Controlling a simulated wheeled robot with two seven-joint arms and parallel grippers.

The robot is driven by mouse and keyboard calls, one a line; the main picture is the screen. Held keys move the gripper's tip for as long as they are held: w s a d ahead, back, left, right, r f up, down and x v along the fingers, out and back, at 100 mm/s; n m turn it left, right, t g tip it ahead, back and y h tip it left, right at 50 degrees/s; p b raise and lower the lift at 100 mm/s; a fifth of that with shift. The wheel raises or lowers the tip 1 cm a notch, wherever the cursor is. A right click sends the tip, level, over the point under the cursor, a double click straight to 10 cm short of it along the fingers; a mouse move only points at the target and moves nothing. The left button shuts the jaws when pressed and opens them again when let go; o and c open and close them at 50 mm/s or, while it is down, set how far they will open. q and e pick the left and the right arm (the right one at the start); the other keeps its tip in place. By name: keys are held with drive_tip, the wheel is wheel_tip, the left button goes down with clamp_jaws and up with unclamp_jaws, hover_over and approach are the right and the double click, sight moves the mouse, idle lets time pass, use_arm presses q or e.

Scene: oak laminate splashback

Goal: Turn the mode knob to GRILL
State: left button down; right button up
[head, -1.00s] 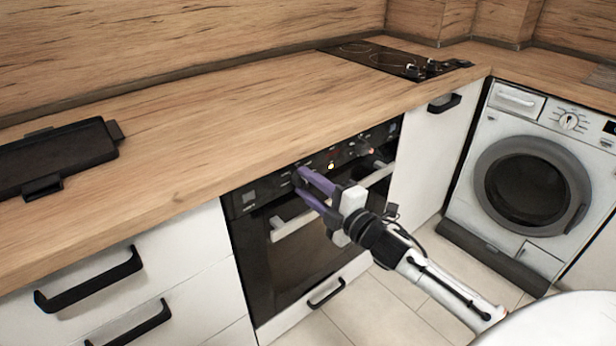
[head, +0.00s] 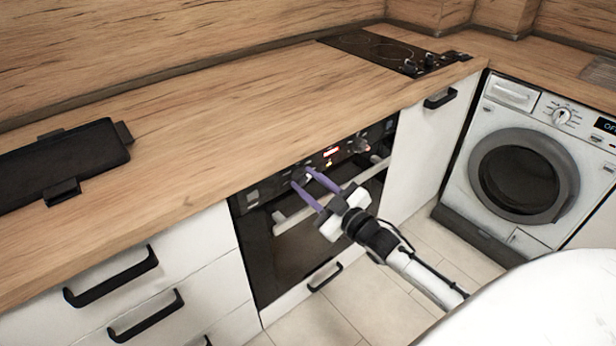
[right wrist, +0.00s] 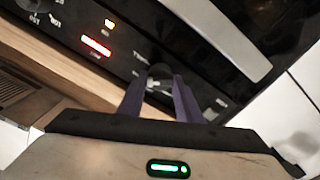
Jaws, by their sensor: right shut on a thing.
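The oven's black control panel (head: 270,188) carries a left knob (head: 297,174) and a right knob (head: 361,146). My right gripper (head: 303,178), with purple fingers, is at the left knob. In the right wrist view the fingers (right wrist: 160,88) are shut on the dark left knob (right wrist: 160,72), one on each side. Lettering beside this knob is partly hidden and too blurred to read, so I cannot tell its setting or confirm it is the mode knob. The right knob also shows at the top left of the wrist view (right wrist: 33,5). My left gripper is not in view.
A red display (head: 331,152) and a small yellow light (head: 327,163) glow between the knobs. The oven handle (head: 348,187) runs just below the panel. The worktop (head: 220,130) overhangs above. A hob (head: 385,50) and washing machine (head: 530,150) stand to the right.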

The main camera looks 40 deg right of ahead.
drive_tip(key=m+p, duration=0.1)
drive_tip(key=m, duration=0.2)
drive_tip(key=shift+r, duration=0.15)
drive_tip(key=m+p, duration=0.1)
drive_tip(key=m, duration=0.2)
drive_tip(key=shift+d, duration=0.1)
drive_tip(key=shift+m+p, duration=0.3)
drive_tip(key=shift+m, duration=1.3)
drive_tip(key=o, duration=1)
drive_tip(key=shift+o, duration=0.2)
